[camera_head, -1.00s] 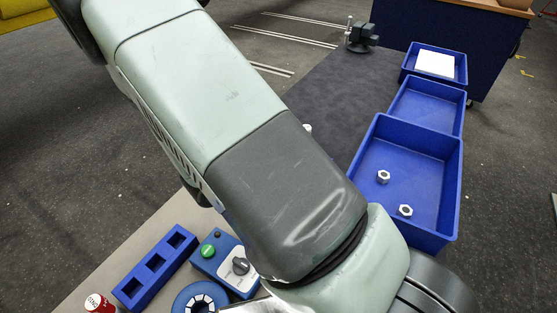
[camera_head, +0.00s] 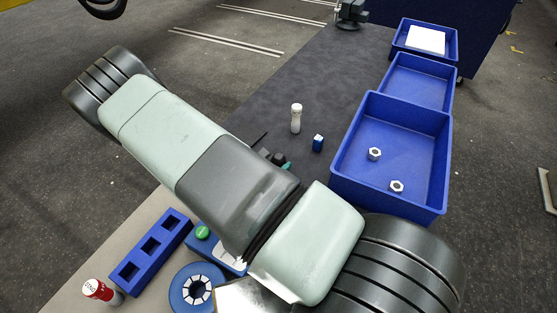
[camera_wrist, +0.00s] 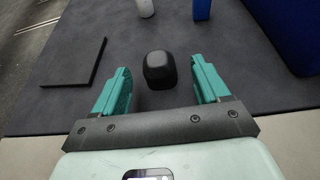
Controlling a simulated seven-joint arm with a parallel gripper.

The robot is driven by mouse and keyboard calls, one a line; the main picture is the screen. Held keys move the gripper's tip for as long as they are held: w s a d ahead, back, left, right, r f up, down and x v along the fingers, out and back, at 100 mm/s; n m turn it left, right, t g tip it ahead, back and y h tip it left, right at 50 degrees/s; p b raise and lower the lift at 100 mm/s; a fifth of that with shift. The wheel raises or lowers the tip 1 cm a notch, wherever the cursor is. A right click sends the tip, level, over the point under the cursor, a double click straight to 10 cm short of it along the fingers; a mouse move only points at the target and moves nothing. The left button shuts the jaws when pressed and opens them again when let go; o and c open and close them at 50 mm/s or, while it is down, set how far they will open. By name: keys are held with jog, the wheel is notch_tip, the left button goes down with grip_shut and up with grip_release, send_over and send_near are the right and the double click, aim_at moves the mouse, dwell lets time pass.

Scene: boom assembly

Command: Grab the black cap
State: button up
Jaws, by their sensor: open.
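The black cap (camera_wrist: 160,70) is a small dark rounded block on the dark mat, in the middle of the wrist view. My gripper (camera_wrist: 160,78) is open, with one teal finger to the left of the cap and one to the right. A gap shows between the cap and each finger, and nothing is held. I cannot tell how high the fingers are above the mat. In the head view my arm hides most of the gripper; a teal fingertip and small dark shapes show beyond the arm.
A flat black plate (camera_wrist: 74,62) lies left of the gripper. A white bottle (camera_head: 296,118) and a small blue block (camera_head: 318,143) stand beyond. A blue bin (camera_head: 410,190) with two nuts is at right. A blue three-hole block (camera_head: 150,250) and red-topped cylinder (camera_head: 98,289) are at front left.

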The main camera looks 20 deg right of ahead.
aim_at(278, 156)
jog(key=x, duration=0.4)
jog(key=shift+w+a, duration=0.1)
jog(key=shift+w, duration=0.05)
jog(key=c, duration=1.1)
